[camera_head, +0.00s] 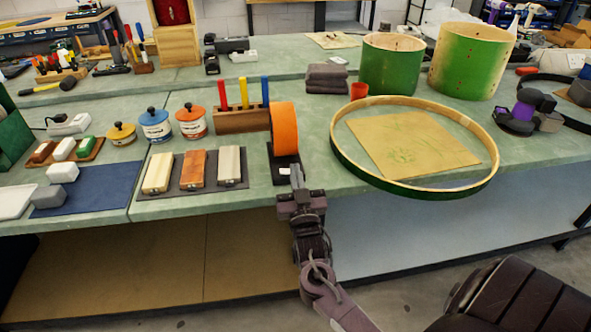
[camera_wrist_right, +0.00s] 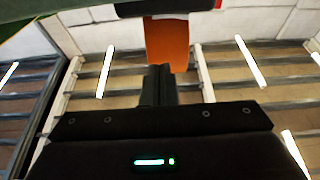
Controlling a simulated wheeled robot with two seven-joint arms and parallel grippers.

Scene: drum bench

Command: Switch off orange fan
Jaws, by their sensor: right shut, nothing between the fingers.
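The orange fan (camera_head: 284,128) stands upright near the front edge of the bench, its round orange housing seen nearly edge-on. Its dark base (camera_head: 278,176) carries a small pale switch (camera_head: 284,171) at the front; I cannot tell its position. My right gripper (camera_head: 297,172) is shut and empty. Its fingertips point at the front of the fan's base, close to the switch and just right of it; whether they touch is unclear. In the right wrist view the shut fingers (camera_wrist_right: 160,82) lie just below the orange housing (camera_wrist_right: 167,45). My left gripper is out of view.
Left of the fan are a wooden block (camera_head: 241,120) with coloured sticks, several tins, and a dark mat (camera_head: 205,180) bearing three blocks. To the right lies a large hoop (camera_head: 340,170) around a tan sheet (camera_head: 410,140). Green drum shells (camera_head: 391,68) stand behind.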

